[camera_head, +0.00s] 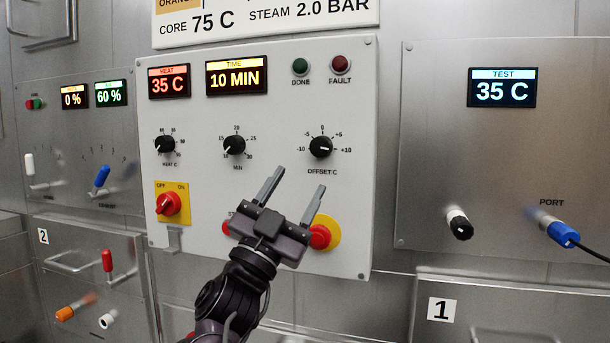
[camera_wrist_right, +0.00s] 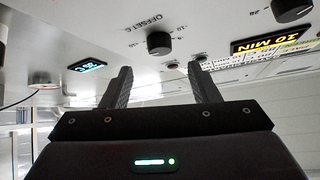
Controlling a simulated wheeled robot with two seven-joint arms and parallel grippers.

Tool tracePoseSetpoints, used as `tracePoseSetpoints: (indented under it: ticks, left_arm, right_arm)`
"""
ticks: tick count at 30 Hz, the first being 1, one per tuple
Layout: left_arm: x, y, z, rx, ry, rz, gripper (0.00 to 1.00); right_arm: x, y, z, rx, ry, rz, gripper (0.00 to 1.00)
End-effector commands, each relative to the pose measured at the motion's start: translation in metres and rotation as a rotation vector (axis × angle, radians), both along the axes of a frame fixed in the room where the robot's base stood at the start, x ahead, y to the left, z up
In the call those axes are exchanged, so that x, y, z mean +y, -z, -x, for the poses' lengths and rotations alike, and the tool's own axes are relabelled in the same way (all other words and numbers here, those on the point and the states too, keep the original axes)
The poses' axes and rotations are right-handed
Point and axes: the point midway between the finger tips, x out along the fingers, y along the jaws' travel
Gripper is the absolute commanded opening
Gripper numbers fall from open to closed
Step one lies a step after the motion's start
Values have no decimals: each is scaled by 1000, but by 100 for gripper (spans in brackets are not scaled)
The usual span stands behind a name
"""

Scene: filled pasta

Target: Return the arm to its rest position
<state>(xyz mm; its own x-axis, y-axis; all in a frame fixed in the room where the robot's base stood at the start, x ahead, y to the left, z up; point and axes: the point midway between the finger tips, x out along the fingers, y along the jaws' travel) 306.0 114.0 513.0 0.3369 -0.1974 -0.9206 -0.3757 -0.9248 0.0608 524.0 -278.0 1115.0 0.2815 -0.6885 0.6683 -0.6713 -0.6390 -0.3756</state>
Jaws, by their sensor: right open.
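My right gripper (camera_head: 294,194) is open and empty in front of the lower part of the central control panel (camera_head: 290,90). Its fingers point up toward the black OFFSET C knob (camera_head: 320,147), apart from it in the head view. In the right wrist view the open fingers (camera_wrist_right: 160,88) show with nothing between them, and the OFFSET C knob (camera_wrist_right: 159,44) is beyond them. The gripper partly hides a red button on a yellow plate (camera_head: 330,230) and another red button (camera_head: 228,227). My left gripper is not in view.
A red rotary switch on yellow (camera_head: 168,205) is at the panel's lower left. The right panel (camera_head: 500,150) has a display reading 35 C, a black knob (camera_head: 459,222) and a blue plug (camera_head: 562,234) with a cable. Levers and handles stick out at left.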

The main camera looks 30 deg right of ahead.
Motion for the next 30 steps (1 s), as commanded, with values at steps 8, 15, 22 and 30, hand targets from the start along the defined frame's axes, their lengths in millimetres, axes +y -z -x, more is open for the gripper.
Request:
tracePoseSetpoints:
  ticks: [8, 15, 22, 30]
  left_arm:
    - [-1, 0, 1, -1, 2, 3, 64]
    - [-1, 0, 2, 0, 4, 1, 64]
    - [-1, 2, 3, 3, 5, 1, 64]
    - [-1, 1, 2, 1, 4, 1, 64]
  right_arm:
    - [4, 4, 2, -1, 1, 0, 55]
    - [4, 4, 2, -1, 1, 0, 55]
    - [9, 30, -18, 80, -83, 19, 55]
    - [58, 196, -79, 556, -531, 49, 55]
